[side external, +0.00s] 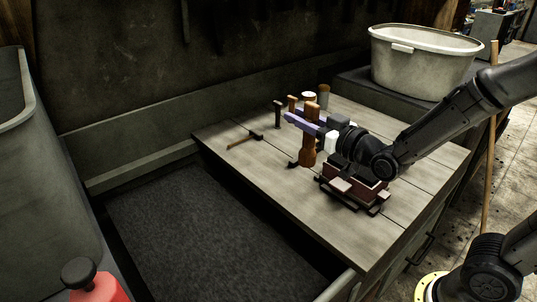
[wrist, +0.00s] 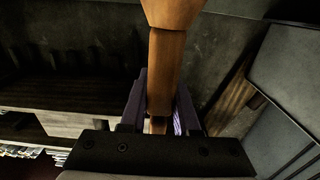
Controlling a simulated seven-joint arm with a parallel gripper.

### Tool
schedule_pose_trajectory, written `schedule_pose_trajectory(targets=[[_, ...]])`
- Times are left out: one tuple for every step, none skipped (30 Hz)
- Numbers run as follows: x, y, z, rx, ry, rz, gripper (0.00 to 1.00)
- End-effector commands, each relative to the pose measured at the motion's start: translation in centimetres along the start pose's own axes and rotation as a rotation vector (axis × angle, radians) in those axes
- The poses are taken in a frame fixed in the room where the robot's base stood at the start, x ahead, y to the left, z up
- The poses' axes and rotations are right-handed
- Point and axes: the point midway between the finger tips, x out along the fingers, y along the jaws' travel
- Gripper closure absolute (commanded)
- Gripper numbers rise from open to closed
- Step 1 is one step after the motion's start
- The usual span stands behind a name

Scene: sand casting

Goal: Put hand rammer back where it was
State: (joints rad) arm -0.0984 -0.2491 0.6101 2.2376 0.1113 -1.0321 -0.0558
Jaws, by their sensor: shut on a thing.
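The hand rammer (side external: 308,148) is orange-brown wood with a thicker lower end, upright over the wooden bench. My gripper (side external: 299,115) is shut on its upper shaft, with purple fingers on either side. I cannot tell whether the rammer's lower end touches the bench top. In the wrist view the rammer (wrist: 165,70) runs between the two purple fingers of my gripper (wrist: 161,92), its wide end at the top edge of the picture.
The bench top (side external: 265,165) is clear at the front left. A small hammer-like tool (side external: 244,139) lies on it, and several upright tools stand behind the rammer. A reddish moulding box (side external: 350,190) sits below my wrist. A pale tub (side external: 425,65) stands at the back right.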

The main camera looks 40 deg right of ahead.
Motion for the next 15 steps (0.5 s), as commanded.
schedule_pose_trajectory(targets=[[1.1, 0.0, 0.5, -0.001, 0.0, 0.001, 1.0], [1.6, 0.0, 0.7, -0.001, 0.0, 0.002, 1.0], [2.4, 0.0, 1.1, -0.001, -0.001, 0.002, 1.0], [3.0, -0.1, 1.3, -0.001, 0.0, 0.002, 1.0], [3.5, -0.1, 1.6, -0.001, 0.0, 0.002, 1.0], [4.3, -0.1, 1.9, -0.001, 0.001, 0.002, 1.0], [4.8, -0.1, 2.1, -0.002, 0.001, 0.002, 1.0], [5.4, -0.2, 2.4, -0.002, 0.001, 0.002, 1.0], [6.2, -0.2, 2.7, -0.002, 0.001, 0.002, 1.0], [6.7, -0.2, 3.1, -0.002, 0.0, 0.002, 1.0], [7.1, -0.2, 3.7, -0.002, -0.002, 0.002, 1.0], [7.6, -0.3, 4.4, -0.002, -0.002, 0.002, 1.0], [8.0, -0.3, 4.9, -0.002, -0.002, 0.002, 1.0], [8.3, -0.3, 5.4, -0.002, -0.001, 0.002, 1.0], [8.8, -0.3, 5.9, -0.002, -0.001, 0.002, 1.0]])
